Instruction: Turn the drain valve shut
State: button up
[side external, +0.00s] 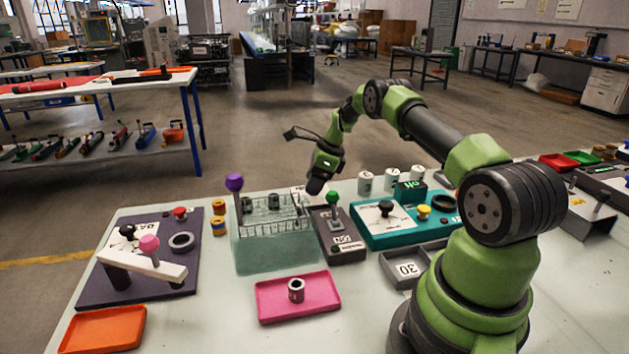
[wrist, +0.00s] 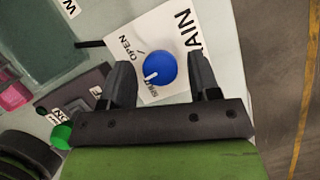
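The drain valve is a round blue knob (wrist: 160,70) on a white label plate (wrist: 181,36) in the wrist view. The plate reads "OPEN" at the knob's upper left, part of "DRAIN" at the right, and a small partly readable word below. A white mark on the knob points to the lower left, toward that small word. My gripper (wrist: 162,75) is open, with one finger on each side of the knob and visible gaps between. I cannot tell its height over the knob. In the side view my gripper (side external: 316,187) points down behind the tank; the knob is hidden there.
A clear tank with a wire rack (side external: 275,245) stands in front of my gripper, with a purple-knobbed lever (side external: 234,183) at its left. A dark box with a green-knobbed lever (side external: 333,198) is close on the right. A pink tray (side external: 270,305) holds a small cylinder.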

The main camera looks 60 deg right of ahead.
jog(key=c, duration=0.7)
jog(key=shift+w+n+g+y, duration=0.1)
jog(key=shift+n+g+y, duration=0.3)
jog(key=shift+n, duration=1.2)
jog(key=shift+c, duration=0.2)
jog(key=o, duration=0.9)
jog(key=v, duration=1)
